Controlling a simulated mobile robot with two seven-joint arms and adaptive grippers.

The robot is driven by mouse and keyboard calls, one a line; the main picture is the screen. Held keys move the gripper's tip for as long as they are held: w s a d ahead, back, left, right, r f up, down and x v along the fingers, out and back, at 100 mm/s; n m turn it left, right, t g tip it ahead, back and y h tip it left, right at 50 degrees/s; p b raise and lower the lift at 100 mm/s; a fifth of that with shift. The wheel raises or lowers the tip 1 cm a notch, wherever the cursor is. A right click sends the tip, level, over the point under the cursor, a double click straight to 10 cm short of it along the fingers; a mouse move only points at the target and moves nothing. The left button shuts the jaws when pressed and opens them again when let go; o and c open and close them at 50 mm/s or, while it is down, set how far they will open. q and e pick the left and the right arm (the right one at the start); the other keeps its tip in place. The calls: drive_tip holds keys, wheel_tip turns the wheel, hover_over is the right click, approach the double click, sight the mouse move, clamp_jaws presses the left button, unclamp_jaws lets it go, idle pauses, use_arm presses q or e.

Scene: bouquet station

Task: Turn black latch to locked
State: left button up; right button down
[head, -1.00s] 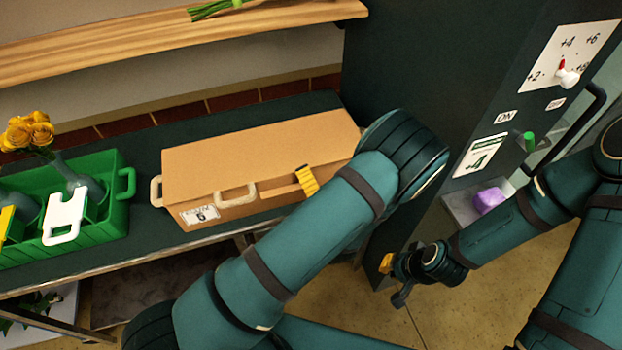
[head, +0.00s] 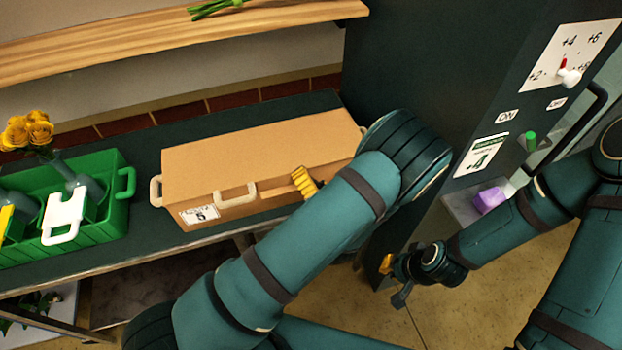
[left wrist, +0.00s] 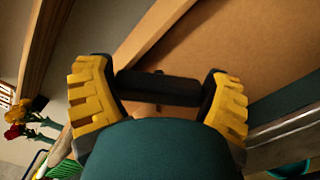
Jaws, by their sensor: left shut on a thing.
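A long tan case (head: 250,155) with pale handles lies on the dark bench. My left gripper (head: 304,182) is at the case's front side, right of the front handle, with one ridged yellow finger showing. In the left wrist view, the yellow fingers (left wrist: 160,92) stand on either side of a short black bar, the black latch (left wrist: 158,88), and are shut on it against the tan case. In the head view my left arm hides the latch. I cannot read whether it is locked. My right gripper (head: 394,278) hangs low beside the dark cabinet, away from the case; its opening is unclear.
A green crate (head: 105,225) with vases and yellow roses (head: 28,132) stands left of the case. A wooden shelf (head: 170,45) runs above. The dark cabinet (head: 425,65) stands close on the right, with a dial and a purple block (head: 489,200).

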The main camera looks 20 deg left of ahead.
use_arm(q)
drive_tip(key=n+b, duration=0.1)
drive_tip(key=n, duration=0.4)
drive_tip(key=shift+a+n, duration=0.1)
drive_tip(key=shift+n, duration=0.2)
drive_tip(key=n+b, duration=0.1)
drive_tip(key=n, duration=0.1)
drive_tip(key=n+b, duration=0.1)
drive_tip(key=n, duration=0.2)
drive_tip(key=shift+s+a+r, duration=0.1)
drive_tip(key=shift+s+a, duration=0.05)
drive_tip(key=shift+s, duration=0.05)
drive_tip(key=shift+n, duration=0.3)
drive_tip(key=o, duration=0.9)
drive_tip(key=shift+o, duration=0.2)
drive_tip(key=v, duration=1.2)
drive_tip(key=shift+a, duration=0.1)
